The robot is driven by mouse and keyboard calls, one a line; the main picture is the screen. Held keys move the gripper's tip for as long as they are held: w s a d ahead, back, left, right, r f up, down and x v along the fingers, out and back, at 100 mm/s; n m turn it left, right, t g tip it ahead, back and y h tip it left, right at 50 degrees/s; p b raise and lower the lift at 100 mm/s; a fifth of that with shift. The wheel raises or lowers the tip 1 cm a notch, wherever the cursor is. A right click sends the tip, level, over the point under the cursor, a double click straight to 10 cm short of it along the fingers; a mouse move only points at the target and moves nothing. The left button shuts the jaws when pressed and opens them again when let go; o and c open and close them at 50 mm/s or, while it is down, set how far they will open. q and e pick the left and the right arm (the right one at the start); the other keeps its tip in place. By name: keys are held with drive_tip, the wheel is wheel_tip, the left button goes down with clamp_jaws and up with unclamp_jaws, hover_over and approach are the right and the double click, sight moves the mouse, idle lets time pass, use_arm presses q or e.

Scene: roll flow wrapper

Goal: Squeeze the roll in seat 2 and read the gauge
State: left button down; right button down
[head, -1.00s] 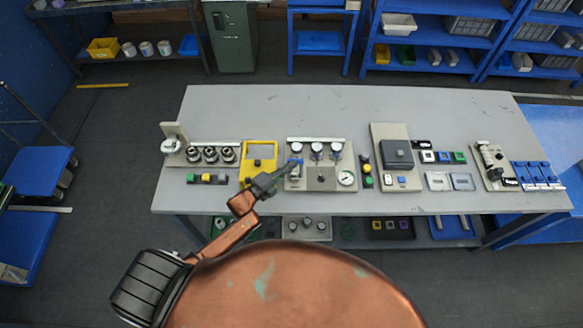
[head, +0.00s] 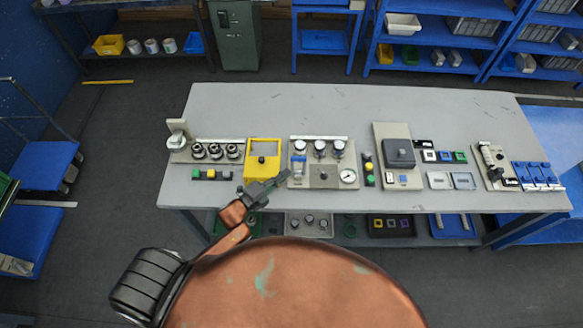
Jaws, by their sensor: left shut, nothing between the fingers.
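A beige panel (head: 323,183) near the middle of the table holds three white-topped round parts in a row: left (head: 300,147), middle (head: 319,149) and right (head: 338,147). I cannot read seat numbers or tell which parts are rolls. A round white dial gauge (head: 348,176) sits at the panel's lower right; its reading is too small to make out. A blue part (head: 298,158) stands below the left round part. My left gripper (head: 284,176) is shut and empty beside the panel's lower left edge, apart from the round parts. My right gripper is not in view.
Left of the panel are a yellow frame (head: 263,146) and a base with three dark ringed parts (head: 215,151). A button strip (head: 369,168) and a beige station with a dark block (head: 399,153) stand on the right. The table's back (head: 300,105) is clear.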

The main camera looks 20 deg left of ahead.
use_arm(q)
drive_tip(key=v, duration=0.4)
drive_tip(key=shift+s+a+r+b, duration=0.15)
drive_tip(key=shift+s+r+b, duration=0.15)
drive_tip(key=shift+r, duration=0.1)
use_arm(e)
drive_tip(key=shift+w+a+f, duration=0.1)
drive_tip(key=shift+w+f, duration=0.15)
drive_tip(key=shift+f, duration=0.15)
